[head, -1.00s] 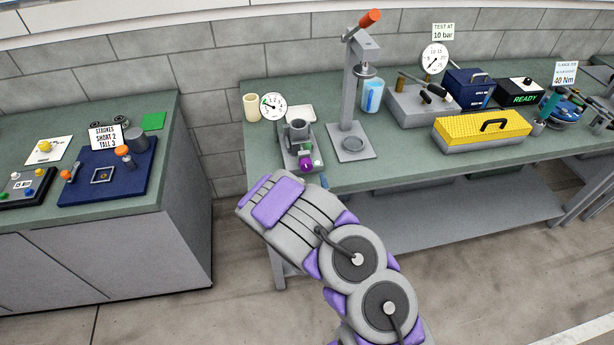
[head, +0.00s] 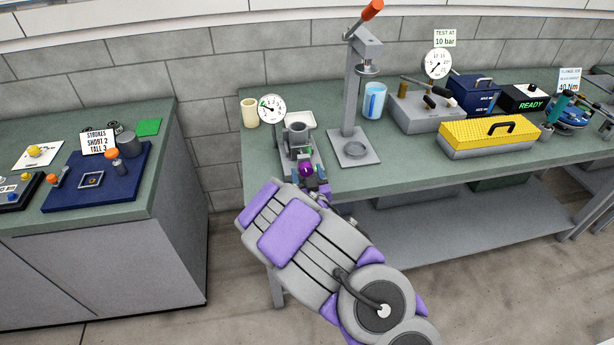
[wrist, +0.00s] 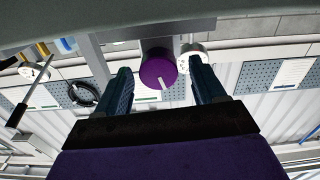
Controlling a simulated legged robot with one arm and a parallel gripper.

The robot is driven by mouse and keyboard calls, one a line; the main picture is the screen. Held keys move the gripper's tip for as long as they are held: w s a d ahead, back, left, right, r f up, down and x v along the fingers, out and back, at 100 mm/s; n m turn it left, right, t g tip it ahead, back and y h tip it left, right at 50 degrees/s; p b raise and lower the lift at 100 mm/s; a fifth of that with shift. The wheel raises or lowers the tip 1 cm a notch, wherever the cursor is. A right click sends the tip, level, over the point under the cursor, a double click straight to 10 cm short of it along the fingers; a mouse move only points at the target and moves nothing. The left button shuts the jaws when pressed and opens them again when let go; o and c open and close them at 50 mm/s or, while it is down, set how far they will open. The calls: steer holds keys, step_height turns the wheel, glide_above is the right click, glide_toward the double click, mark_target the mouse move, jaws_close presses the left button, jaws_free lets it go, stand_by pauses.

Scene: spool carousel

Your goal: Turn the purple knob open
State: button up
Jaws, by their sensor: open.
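The purple knob (head: 306,169) is on the front of a small grey fixture (head: 298,142) near the green bench's front edge. In the wrist view the knob (wrist: 158,73) is a round purple disc with a white pointer mark toward its lower right. My gripper (wrist: 160,88) is open, with one dark blue finger on each side of the knob. In the head view my gripper's fingertips (head: 306,178) are at the knob, partly hidden by my wrist.
A dial gauge (head: 271,109) and a cream cup (head: 249,112) stand left of and behind the fixture. A tall press (head: 352,100) with an orange handle stands close on the right. A yellow toolbox (head: 488,138) lies farther right. Another bench (head: 180,120) is at left.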

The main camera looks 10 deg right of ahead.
steer(key=shift+w, duration=0.1)
steer(key=shift+c, duration=0.3)
steer(key=c, duration=1)
steer(key=shift+n, duration=0.4)
